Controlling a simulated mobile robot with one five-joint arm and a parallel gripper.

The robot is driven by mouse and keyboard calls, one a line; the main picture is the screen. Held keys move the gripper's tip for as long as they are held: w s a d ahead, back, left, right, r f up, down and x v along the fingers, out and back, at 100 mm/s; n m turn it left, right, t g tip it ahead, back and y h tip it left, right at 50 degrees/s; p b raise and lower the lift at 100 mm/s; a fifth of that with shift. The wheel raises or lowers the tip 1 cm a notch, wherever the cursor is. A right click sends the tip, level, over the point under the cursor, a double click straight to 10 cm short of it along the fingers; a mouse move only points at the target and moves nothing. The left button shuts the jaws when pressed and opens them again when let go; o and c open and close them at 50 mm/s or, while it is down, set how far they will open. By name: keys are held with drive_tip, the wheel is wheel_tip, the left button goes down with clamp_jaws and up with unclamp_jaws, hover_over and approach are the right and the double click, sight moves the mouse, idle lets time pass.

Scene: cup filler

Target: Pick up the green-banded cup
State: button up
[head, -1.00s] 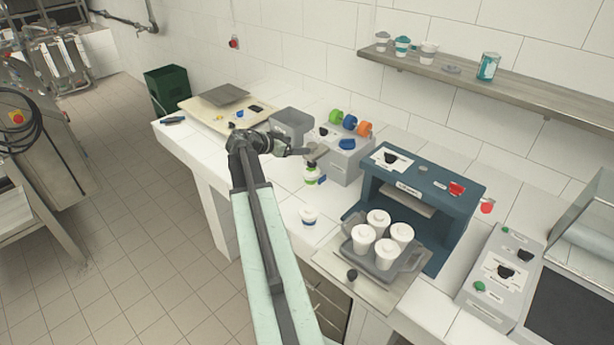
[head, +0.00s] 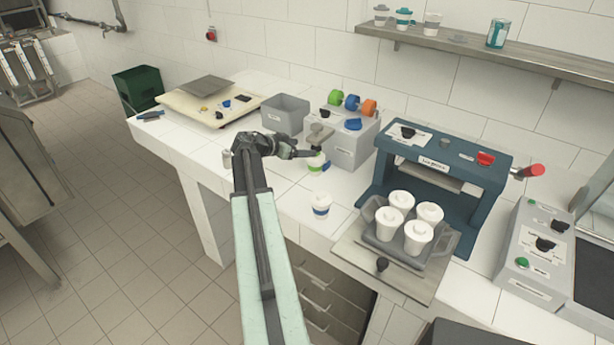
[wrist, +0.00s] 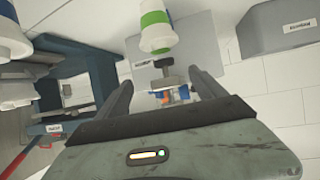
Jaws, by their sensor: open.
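The green-banded cup (head: 315,166) is white and stands on the counter by the grey dispenser box, below its protruding spout (head: 319,134). In the head view, my gripper (head: 300,153) is beside the cup, at about its upper part, and partly overlaps it. In the wrist view, my gripper (wrist: 160,80) is open with nothing held between its fingers. The green-banded cup (wrist: 155,22) shows there beyond the fingertips, at the top edge and partly cut off. Whether a finger touches it cannot be told.
A blue-banded cup (head: 320,204) stands nearer on the counter; it also shows in the wrist view (wrist: 12,40). A grey tray (head: 374,236) holds several white cups before the blue press (head: 400,140). A grey bin (head: 285,114) stands behind my gripper.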

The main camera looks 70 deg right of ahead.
drive_tip(key=b, duration=0.6)
approach(309, 164)
drive_tip(key=x, duration=0.4)
drive_tip(key=shift+s, duration=0.15)
drive_tip(key=b+x, duration=0.3)
drive_tip(key=x, duration=0.4)
drive_tip(key=shift+d+f, duration=0.25)
drive_tip(key=shift+s+r, duration=0.1)
drive_tip(key=c, duration=1.6)
drive_tip(key=shift+r, duration=0.1)
